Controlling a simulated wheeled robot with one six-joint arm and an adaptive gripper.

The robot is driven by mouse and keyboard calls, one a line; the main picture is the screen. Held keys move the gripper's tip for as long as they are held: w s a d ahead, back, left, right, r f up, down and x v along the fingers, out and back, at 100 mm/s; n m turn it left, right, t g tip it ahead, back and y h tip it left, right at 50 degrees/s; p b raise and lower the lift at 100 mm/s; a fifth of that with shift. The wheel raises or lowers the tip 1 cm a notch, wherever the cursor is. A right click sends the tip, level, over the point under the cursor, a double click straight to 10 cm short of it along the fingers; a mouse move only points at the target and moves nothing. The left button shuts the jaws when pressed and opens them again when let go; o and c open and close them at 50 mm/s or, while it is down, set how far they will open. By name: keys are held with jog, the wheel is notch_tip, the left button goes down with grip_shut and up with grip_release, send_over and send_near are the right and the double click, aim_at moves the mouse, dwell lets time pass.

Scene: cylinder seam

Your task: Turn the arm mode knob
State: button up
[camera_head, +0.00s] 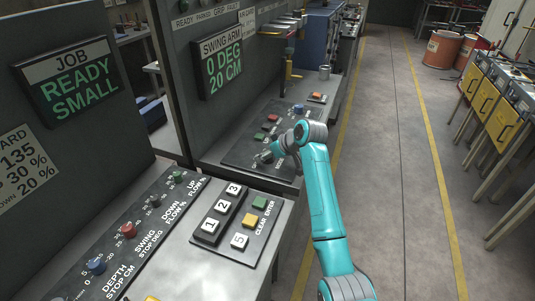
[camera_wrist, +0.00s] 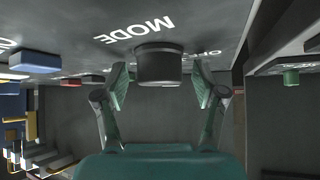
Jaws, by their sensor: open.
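The dark, round mode knob (camera_wrist: 158,66) stands out from a grey panel, with the word MODE printed beside it in the wrist view. My gripper (camera_wrist: 160,84) is open, with one green-padded finger on each side of the knob. Gaps show between the knob and both fingers, so neither appears to touch it. In the head view my gripper (camera_head: 268,154) is at the near end of the swing arm control panel (camera_head: 240,150). There my gripper and wrist largely hide the knob, and its pointer setting cannot be read.
A SWING ARM display (camera_head: 220,64) reading 0 DEG, 20 CM stands above the panel. Red and green buttons (camera_head: 272,118) sit beyond my gripper. A nearer console has a numbered keypad (camera_head: 222,212) and several coloured knobs (camera_head: 128,230). The floor aisle (camera_head: 400,150) at right is clear.

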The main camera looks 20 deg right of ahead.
jog(key=c, duration=1.1)
jog(key=shift+c, duration=0.2)
jog(key=shift+m, duration=0.3)
jog(key=m+t+h, duration=0.1)
jog(key=m+h, duration=0.2)
jog(key=shift+a+m, duration=0.1)
jog(key=shift+m, duration=0.2)
jog(key=m+h, duration=0.3)
jog(key=m, duration=0.1)
jog(key=shift+f+m+h, duration=0.1)
jog(key=shift+m+h, duration=0.2)
jog(key=o, duration=1.1)
jog(key=shift+o, duration=0.2)
